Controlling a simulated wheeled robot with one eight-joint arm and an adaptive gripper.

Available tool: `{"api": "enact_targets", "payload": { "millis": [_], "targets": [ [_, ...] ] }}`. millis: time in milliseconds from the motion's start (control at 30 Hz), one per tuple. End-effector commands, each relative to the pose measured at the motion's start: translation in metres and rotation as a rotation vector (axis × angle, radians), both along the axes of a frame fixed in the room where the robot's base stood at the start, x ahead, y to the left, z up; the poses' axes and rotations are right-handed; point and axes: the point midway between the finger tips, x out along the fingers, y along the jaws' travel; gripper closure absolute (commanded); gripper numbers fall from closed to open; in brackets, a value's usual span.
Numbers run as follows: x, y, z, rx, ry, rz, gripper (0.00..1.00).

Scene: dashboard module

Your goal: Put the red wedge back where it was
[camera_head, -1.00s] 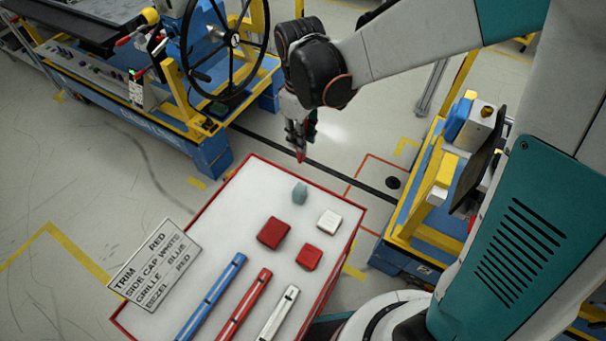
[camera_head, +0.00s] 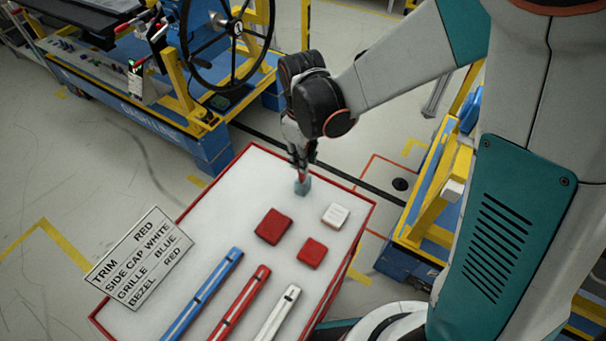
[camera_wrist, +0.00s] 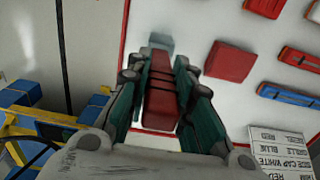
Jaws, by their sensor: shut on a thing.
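My gripper (camera_head: 302,163) is over the far end of the white table. It is shut on the red wedge (camera_wrist: 160,95), which lies between the two green-sided fingers in the wrist view. In the head view only a small red bit shows at the fingertips. A small grey-blue block (camera_head: 302,187) stands on the table just under the fingertips, and it also shows beyond them in the wrist view (camera_wrist: 161,41). I cannot tell whether the wedge touches it.
On the red-rimmed table (camera_head: 215,225) lie two red blocks (camera_head: 273,226) (camera_head: 312,253), a white block (camera_head: 335,215), and blue (camera_head: 203,293), red (camera_head: 240,302) and white (camera_head: 276,312) bars. A label sign (camera_head: 139,258) is at the left edge. A blue and yellow stand (camera_head: 425,220) is at right.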

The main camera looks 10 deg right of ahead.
Motion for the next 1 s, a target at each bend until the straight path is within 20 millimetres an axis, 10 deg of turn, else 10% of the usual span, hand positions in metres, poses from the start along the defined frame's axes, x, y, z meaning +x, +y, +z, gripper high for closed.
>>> {"api": "enact_targets", "payload": {
  "millis": [500,900,933,1000],
  "targets": [
    [0.0,0.0,-0.049,0.0,0.0,0.0,1.0],
    [0.0,0.0,-0.052,0.0,0.0,0.0,1.0],
    [0.0,0.0,-0.052,0.0,0.0,0.0,0.75],
    [0.0,0.0,-0.051,0.0,0.0,0.0,0.59]
  ]
}}
